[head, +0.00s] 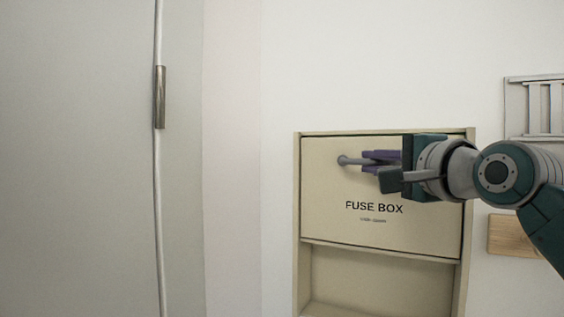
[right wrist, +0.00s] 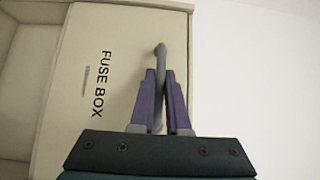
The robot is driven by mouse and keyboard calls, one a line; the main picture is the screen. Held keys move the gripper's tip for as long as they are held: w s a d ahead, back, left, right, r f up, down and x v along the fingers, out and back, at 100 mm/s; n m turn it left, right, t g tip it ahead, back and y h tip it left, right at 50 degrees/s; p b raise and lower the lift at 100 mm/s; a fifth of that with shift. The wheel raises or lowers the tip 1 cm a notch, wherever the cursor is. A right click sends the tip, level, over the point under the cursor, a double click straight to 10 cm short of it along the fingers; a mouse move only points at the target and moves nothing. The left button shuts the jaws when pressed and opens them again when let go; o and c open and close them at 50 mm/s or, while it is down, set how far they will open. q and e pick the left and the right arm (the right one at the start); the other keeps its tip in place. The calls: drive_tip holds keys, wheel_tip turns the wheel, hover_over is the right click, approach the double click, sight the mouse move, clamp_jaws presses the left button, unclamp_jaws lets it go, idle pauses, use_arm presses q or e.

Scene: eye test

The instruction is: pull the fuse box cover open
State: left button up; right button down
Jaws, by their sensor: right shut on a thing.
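The fuse box cover (head: 340,222) is a cream panel lettered "FUSE BOX", set in a cream frame on the wall. It also shows in the right wrist view (right wrist: 75,100), turned sideways. A grey bar handle (head: 346,160) runs along the upper part of the cover; its rounded end shows in the right wrist view (right wrist: 161,52). My right gripper (head: 368,161) has its purple fingers shut on the handle, one on each side of it. The cover looks closed in its frame. Part of the cover and handle is hidden behind my right gripper and arm. My left gripper is not in view.
Below the cover is an open recess (head: 380,278) in the frame. A grey door (head: 80,160) with a metal hinge stands at the left. A slatted grey vent (head: 540,105) and a wooden block (head: 512,236) are on the wall at the right.

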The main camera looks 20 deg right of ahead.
idle(0.3)
wheel_tip(320, 180, down, 16)
drive_tip(key=b, duration=1)
drive_tip(key=shift+r, duration=0.2)
drive_tip(key=c, duration=0.9)
unclamp_jaws()
drive_tip(key=shift+r, duration=0.1)
drive_tip(key=shift+s, duration=0.1)
drive_tip(key=s+b, duration=0.1)
drive_tip(key=s, duration=0.2)
drive_tip(key=s+b, duration=0.1)
drive_tip(key=s, duration=0.2)
drive_tip(key=s+b, duration=0.2)
drive_tip(key=s, duration=0.1)
drive_tip(key=shift+s+a, duration=0.35)
drive_tip(key=shift+a, duration=0.05)
